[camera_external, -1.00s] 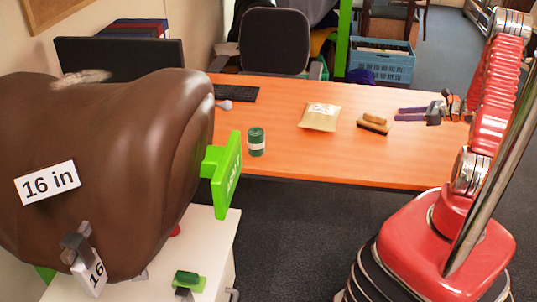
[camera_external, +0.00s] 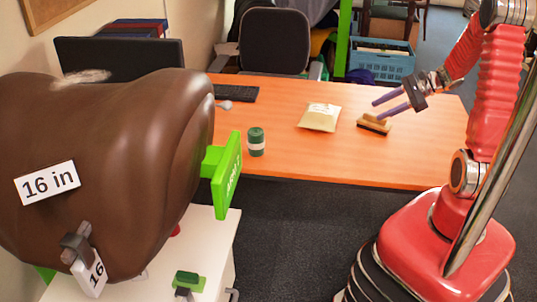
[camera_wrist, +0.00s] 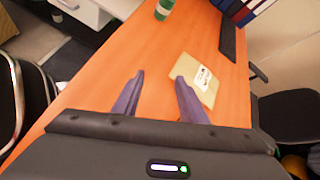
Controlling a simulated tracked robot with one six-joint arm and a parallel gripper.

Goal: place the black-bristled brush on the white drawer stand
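The black-bristled brush (camera_external: 374,123) lies on the orange desk, its wooden handle up and dark bristles below. In the wrist view I cannot make it out. My gripper (camera_external: 377,108) is open and empty, its two purple fingers pointing left, above and close to the brush but apart from it. The open fingers also show in the wrist view (camera_wrist: 158,92). The white drawer stand (camera_external: 222,243) is at the lower left, under the brown horse-back model. A green-backed brush (camera_external: 187,278) sits on its top.
A beige packet (camera_external: 320,117) and a green jar (camera_external: 256,142) stand on the desk (camera_external: 300,158) left of the brush. The brown horse-back model (camera_external: 110,165) with a green bracket (camera_external: 227,175) overhangs the stand. Dark floor lies between desk and stand.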

